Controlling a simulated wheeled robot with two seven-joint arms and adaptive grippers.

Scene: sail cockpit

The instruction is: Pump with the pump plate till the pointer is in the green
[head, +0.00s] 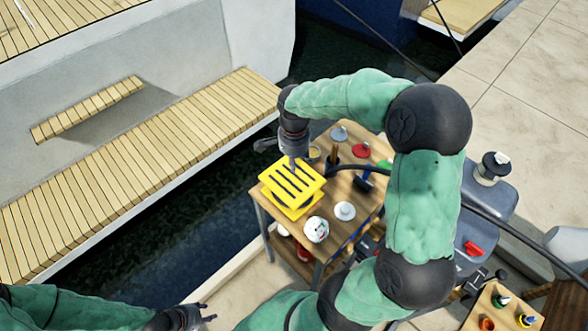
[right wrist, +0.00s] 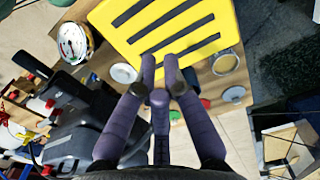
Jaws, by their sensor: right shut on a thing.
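The yellow slotted pump plate (head: 276,200) lies at the left side of the wooden cart top; it also shows in the right wrist view (right wrist: 215,20). My right gripper (head: 292,163) is at the plate's far edge, pointing down. In the right wrist view its fingers (right wrist: 160,78) are closed together at the plate's edge; their very tips are hard to see. The round white gauge (head: 316,229) sits in front of the plate; it also shows in the right wrist view (right wrist: 73,43). Its pointer is too small to read. My left gripper (head: 204,313) is low at the picture's bottom, away from the cart, fingers apart.
The wooden cart top (head: 350,203) also carries a white-grey round piece (head: 344,211), a red piece (head: 361,150) and a grey knob (head: 339,133). A black hose (head: 490,223) runs right. Grey tanks (head: 485,190) stand at the right. Dark water separates the cart from the boat's slatted bench (head: 150,160).

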